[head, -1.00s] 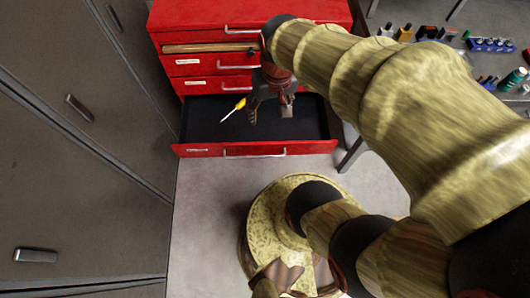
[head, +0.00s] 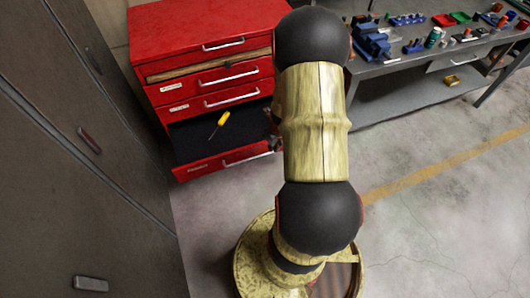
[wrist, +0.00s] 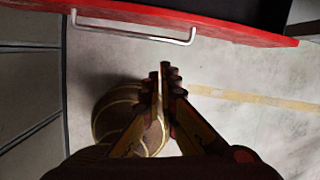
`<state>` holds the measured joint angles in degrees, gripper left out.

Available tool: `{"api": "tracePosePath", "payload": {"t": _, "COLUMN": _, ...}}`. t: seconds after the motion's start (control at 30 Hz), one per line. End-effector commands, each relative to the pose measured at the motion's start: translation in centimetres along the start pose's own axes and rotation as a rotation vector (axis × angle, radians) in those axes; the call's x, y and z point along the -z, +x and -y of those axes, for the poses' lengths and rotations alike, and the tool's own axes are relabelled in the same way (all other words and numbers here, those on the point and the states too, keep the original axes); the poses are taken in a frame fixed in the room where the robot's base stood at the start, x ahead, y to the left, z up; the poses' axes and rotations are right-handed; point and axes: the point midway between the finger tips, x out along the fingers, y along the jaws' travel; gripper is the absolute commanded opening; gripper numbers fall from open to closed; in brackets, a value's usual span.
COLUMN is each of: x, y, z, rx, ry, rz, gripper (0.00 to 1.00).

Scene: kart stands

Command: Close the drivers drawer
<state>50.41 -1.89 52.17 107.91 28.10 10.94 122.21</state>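The open bottom drawer (head: 205,169) of the red cabinet has a dark inside, a small label on its front and a silver handle. A yellow-handled screwdriver (head: 222,119) lies in it. In the wrist view the red drawer edge (wrist: 240,30) crosses the top, with its silver handle (wrist: 135,34) at upper left. My gripper (wrist: 167,72) has its fingertips together, with nothing seen between them. It appears below the drawer edge in that view, apart from the handle. In the head view my arm hides most of the gripper, near the drawer's right end.
The red cabinet (head: 205,30) has several drawers above; a wooden strip (head: 205,65) shows in one. Grey lockers (head: 75,170) stand close on the left. A workbench (head: 440,60) with tools stands at right. Floor is clear at lower right.

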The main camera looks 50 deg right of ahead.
Motion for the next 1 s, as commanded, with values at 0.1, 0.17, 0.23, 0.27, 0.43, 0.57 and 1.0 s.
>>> {"api": "tracePosePath", "payload": {"t": 0.1, "x": -0.3, "y": 0.0, "z": 0.5, "rx": 0.018, "ry": 0.136, "rz": 0.013, "gripper": 0.0}}
{"api": "tracePosePath", "payload": {"t": 0.17, "x": -0.3, "y": 0.0, "z": 0.5, "rx": 0.02, "ry": 0.177, "rz": 0.015, "gripper": 0.0}}
{"api": "tracePosePath", "payload": {"t": 0.23, "x": -0.3, "y": 0.2, "z": 0.5, "rx": 0.02, "ry": 0.201, "rz": 0.015, "gripper": 0.0}}
{"api": "tracePosePath", "payload": {"t": 0.27, "x": -0.3, "y": 0.4, "z": 0.5, "rx": 0.019, "ry": 0.205, "rz": 0.015, "gripper": 0.0}}
{"api": "tracePosePath", "payload": {"t": 0.43, "x": -0.2, "y": 2.5, "z": 0.5, "rx": 0.018, "ry": 0.206, "rz": 0.014, "gripper": 0.0}}
{"api": "tracePosePath", "payload": {"t": 0.57, "x": -0.2, "y": 5.1, "z": 0.5, "rx": 0.018, "ry": 0.205, "rz": 0.014, "gripper": 0.0}}
{"api": "tracePosePath", "payload": {"t": 1.0, "x": -2.7, "y": 10.7, "z": 1.1, "rx": 0.019, "ry": 0.201, "rz": 0.016, "gripper": 0.0}}
